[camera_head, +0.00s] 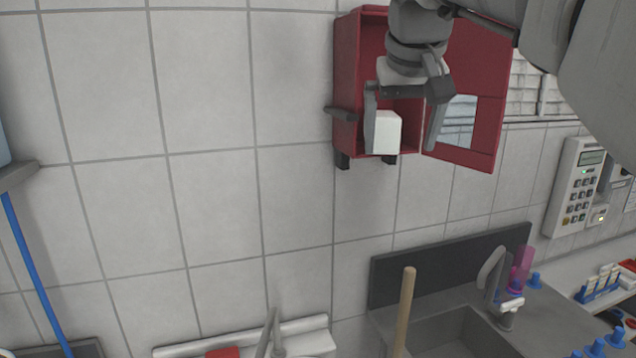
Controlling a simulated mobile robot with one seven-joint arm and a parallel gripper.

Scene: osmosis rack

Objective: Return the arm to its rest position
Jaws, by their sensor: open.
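My gripper (402,135) hangs at the upper right, in front of an open red wall box (346,75). Its two fingers point down and stand apart. A white block (386,133) sits low in the box opening, close by the left finger and partly between the fingers in the picture. I cannot tell whether the finger touches it. My arm comes in from the top right corner and hides part of the box's upper inside.
The box's red door (478,151) stands open to the right. A keypad device (573,187) is on the wall further right. Below are a sink (455,332) with a faucet (495,290) and a wooden handle (404,310).

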